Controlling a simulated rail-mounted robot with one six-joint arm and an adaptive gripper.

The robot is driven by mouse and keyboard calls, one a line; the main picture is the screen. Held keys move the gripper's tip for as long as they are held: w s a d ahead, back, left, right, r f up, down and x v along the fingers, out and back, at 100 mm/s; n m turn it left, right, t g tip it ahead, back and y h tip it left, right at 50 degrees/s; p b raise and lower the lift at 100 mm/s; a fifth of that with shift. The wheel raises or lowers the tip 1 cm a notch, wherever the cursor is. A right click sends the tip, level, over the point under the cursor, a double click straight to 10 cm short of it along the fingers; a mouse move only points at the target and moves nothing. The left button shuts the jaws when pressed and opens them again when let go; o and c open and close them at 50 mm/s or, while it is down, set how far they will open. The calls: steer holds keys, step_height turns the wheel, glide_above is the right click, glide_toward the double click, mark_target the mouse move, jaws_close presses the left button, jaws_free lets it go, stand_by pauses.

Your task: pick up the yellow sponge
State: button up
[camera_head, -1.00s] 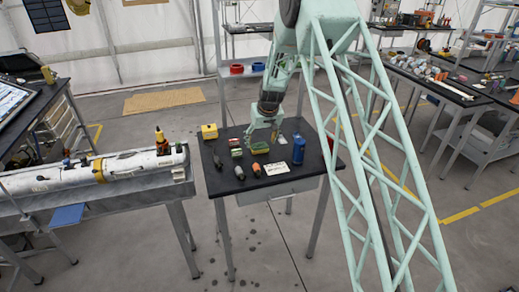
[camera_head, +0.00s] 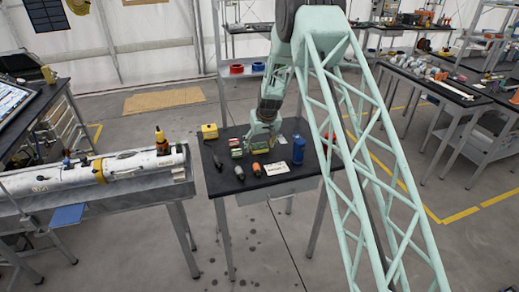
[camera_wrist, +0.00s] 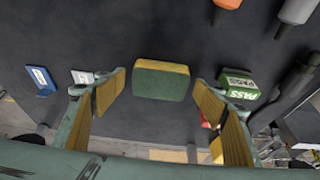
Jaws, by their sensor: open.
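The sponge (camera_wrist: 161,80) lies on the dark tabletop in the wrist view, with a green face and yellow edges. My gripper (camera_wrist: 160,84) is open, with one finger to the left of the sponge and one to the right. Gaps show on both sides, and nothing is held. In the head view my gripper (camera_head: 261,142) is low over the middle of the table (camera_head: 223,186) and mostly hides the sponge. I cannot tell how far the fingertips are above the tabletop.
A green PASS block (camera_wrist: 240,84) lies close to the right finger. A blue item (camera_wrist: 38,80) and a white tag (camera_wrist: 82,76) lie to the left.

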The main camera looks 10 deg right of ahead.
mark_target(258, 146)
steer(key=shift+c, duration=0.6)
steer(key=c, duration=0.6)
steer(key=shift+r, duration=0.2)
steer(key=shift+r, duration=1.65)
steer(key=shift+s+a, duration=0.4)
steer(key=shift+s, duration=0.35)
steer(key=s+a, duration=0.2)
steer(key=s, duration=0.2)
steer(key=s+a+r, duration=0.1)
steer(key=s+a, duration=0.1)
steer(key=s, duration=0.2)
steer(key=s+a, duration=0.2)
steer(key=s, duration=0.2)
steer(key=shift+s+a+r, duration=0.15)
steer(key=shift+s, duration=0.25)
steer(key=shift+o, duration=0.4)
